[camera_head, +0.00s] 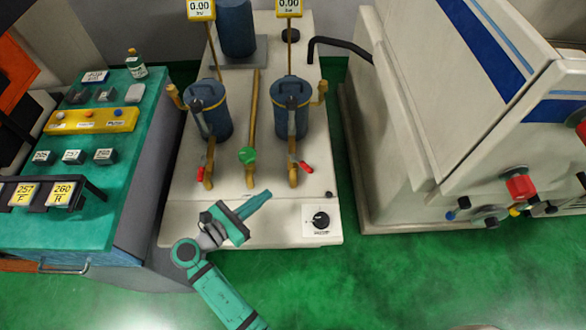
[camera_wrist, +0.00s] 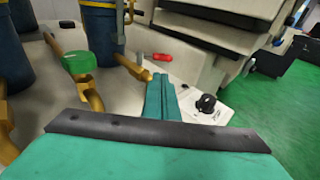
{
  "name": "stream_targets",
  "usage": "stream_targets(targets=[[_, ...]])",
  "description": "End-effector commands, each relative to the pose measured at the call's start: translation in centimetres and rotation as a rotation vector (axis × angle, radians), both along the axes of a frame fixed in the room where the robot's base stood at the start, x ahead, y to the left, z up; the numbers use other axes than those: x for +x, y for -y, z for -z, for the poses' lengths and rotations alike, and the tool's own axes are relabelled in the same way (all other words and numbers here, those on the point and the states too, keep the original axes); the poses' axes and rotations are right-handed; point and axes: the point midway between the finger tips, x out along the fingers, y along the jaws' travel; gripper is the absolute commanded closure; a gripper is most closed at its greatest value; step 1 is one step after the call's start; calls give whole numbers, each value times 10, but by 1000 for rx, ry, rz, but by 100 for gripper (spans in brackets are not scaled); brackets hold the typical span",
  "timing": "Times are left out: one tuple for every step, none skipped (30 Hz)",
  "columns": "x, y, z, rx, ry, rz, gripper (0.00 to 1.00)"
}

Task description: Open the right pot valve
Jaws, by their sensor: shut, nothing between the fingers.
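The right pot (camera_head: 291,107) is a blue cylinder on the beige bench, with a brass pipe running down its front. Its valve has a red handle (camera_head: 307,168) that sticks out to the right of the brass outlet, slanting down. The red handle also shows in the wrist view (camera_wrist: 162,57), just beyond my fingertips. My gripper (camera_head: 262,195) is shut and empty, in front of and left of the red handle, apart from it in the head view. In the wrist view the closed fingers (camera_wrist: 160,90) point toward the outlet and handle.
The left pot (camera_head: 207,110) has its own red handle (camera_head: 200,174). A green knob (camera_head: 247,155) sits on the middle brass pipe. A black dial (camera_head: 320,220) is at the bench's front right. A green-topped table (camera_head: 95,165) stands left, a large beige machine (camera_head: 470,130) right.

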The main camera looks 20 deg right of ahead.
Motion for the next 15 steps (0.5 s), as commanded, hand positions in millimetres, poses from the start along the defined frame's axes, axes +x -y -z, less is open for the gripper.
stream_targets(targets=[[0, 1, 0, 0, 0, 1, 100], [0, 1, 0, 0, 0, 2, 100], [0, 1, 0, 0, 0, 2, 100], [0, 2, 0, 0, 0, 2, 100], [0, 2, 0, 0, 0, 2, 100], [0, 3, 1, 0, 0, 2, 100], [1, 4, 1, 0, 0, 2, 100], [2, 5, 1, 0, 0, 1, 100], [4, 8, 2, 0, 0, 1, 100], [5, 11, 2, 0, 0, 2, 100], [7, 14, 3, 0, 0, 2, 100], [9, 19, 4, 0, 0, 0, 100], [11, 23, 5, 0, -1, 0, 100], [14, 28, 5, -1, -1, 1, 100], [17, 35, 7, -1, -1, 1, 100]])
